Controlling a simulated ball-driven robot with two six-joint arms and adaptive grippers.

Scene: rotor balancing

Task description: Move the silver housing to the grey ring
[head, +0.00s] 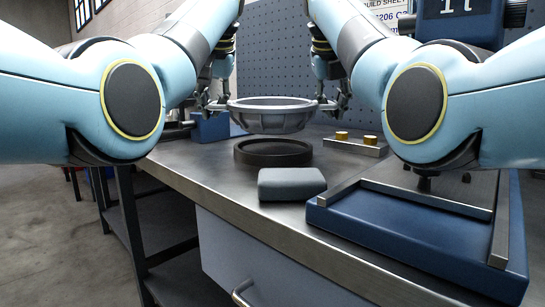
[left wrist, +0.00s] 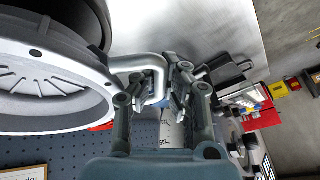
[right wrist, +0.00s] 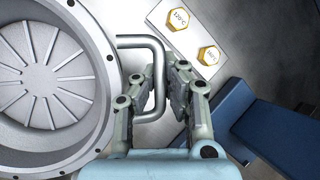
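The silver housing (head: 272,117) is a wide bowl, held roughly level in the air in the middle of the head view. A dark grey ring (head: 273,153) lies on the table beneath it, with a visible gap between them. My left gripper (head: 212,104) is shut on the housing's left handle, which shows between the fingers in the left wrist view (left wrist: 158,85). My right gripper (head: 334,105) is shut on the right handle, which also shows in the right wrist view (right wrist: 157,75). The housing's ribbed interior (right wrist: 45,80) looks empty where visible.
A grey block (head: 291,184) lies in front of the ring near the table's front edge. A metal plate with two gold hex pieces (head: 355,148) is to the right. A blue railed stand (head: 400,232) fills the front right. A pegboard (head: 275,60) stands behind.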

